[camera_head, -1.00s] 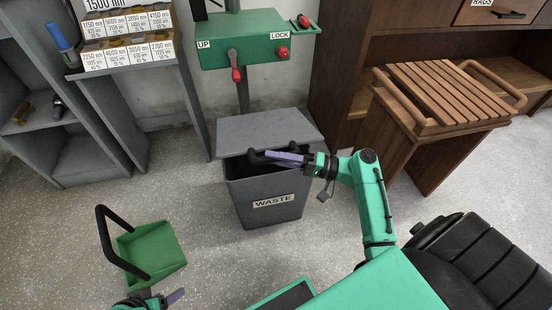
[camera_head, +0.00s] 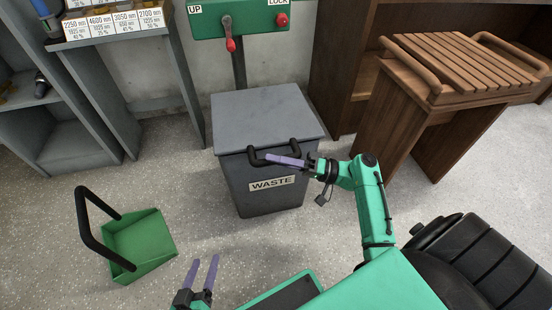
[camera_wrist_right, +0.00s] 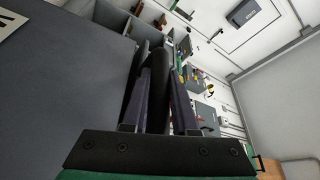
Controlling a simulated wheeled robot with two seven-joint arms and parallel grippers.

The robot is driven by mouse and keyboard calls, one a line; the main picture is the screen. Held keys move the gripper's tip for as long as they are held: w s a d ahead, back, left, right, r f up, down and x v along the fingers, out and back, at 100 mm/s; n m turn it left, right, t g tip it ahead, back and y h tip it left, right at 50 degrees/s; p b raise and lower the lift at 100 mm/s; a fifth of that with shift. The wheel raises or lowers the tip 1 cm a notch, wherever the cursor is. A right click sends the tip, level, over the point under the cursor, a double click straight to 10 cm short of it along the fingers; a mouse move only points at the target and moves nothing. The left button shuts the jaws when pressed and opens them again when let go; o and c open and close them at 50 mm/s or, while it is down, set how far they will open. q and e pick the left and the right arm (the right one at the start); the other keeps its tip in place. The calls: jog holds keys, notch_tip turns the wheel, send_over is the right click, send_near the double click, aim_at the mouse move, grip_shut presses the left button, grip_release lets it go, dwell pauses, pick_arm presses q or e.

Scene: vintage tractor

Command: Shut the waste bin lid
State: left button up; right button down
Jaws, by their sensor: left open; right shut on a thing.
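The grey waste bin (camera_head: 262,199) stands on the floor with a "WASTE" label on its front. Its lid (camera_head: 262,117) lies flat across the top, with no visible gap from above. A black handle (camera_head: 256,157) sits at the lid's front edge. My right gripper (camera_head: 288,161) is at the front of the lid and shut on the handle; in the right wrist view the black handle bar (camera_wrist_right: 159,75) is between the purple fingers. My left gripper (camera_head: 207,272) is open and empty above the floor, in front of the bin and to its left.
A green dustpan (camera_head: 143,246) with a black handle lies on the floor at left. A green lever box (camera_head: 240,22) is behind the bin. A wooden stool (camera_head: 440,85) stands to the right and grey shelving (camera_head: 75,120) to the left. Floor around the dustpan is clear.

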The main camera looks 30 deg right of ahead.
jog(key=shift+f+b, duration=0.35)
jog(key=shift+f, duration=0.35)
jog(key=shift+r, duration=0.15)
jog(key=c, duration=0.7)
grip_release()
pick_arm(q)
jog(key=shift+f, duration=0.5)
jog(key=shift+r+p, duration=0.5)
jog(key=shift+p, duration=0.1)
pick_arm(e)
jog(key=v, duration=1.4)
jog(key=shift+s+d, duration=0.15)
jog(key=shift+d, duration=0.1)
